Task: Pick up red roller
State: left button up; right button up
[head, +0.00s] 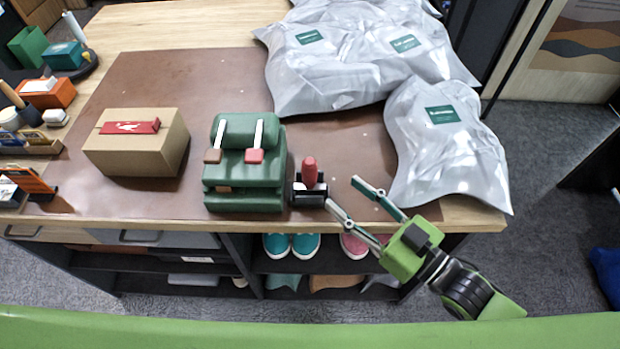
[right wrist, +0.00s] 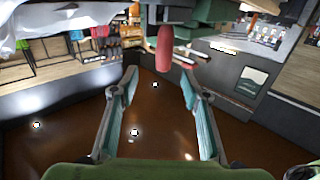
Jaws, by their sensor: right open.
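The red roller (head: 309,172) stands upright with its red handle up in a small black holder (head: 308,195) near the table's front edge. My right gripper (head: 342,191) is open and empty, just right of the roller, with its fingers pointing toward it. In the right wrist view the red handle (right wrist: 164,48) shows just beyond and between the spread fingertips of the gripper (right wrist: 158,78), apart from them. The lower part of the roller is hidden in the holder. My left gripper is not in view.
A cardboard box (head: 137,155) sits farther left. Grey plastic bags (head: 448,150) lie behind and right of my right gripper. A shelf with shoes (head: 291,246) is under the table.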

aim_at(315, 176)
jog(key=p+x, duration=0.1)
jog(key=x, duration=0.4)
jog(key=p+x, duration=0.2)
jog(key=x, duration=0.3)
jog(key=shift+s+a+f, duration=0.1)
jog(key=shift+s+a, duration=0.1)
jog(key=shift+s, duration=0.1)
jog(key=shift+w+a+f, duration=0.1)
jog(key=shift+w+a, duration=0.1)
jog(key=shift+a, duration=0.05)
grip_shut()
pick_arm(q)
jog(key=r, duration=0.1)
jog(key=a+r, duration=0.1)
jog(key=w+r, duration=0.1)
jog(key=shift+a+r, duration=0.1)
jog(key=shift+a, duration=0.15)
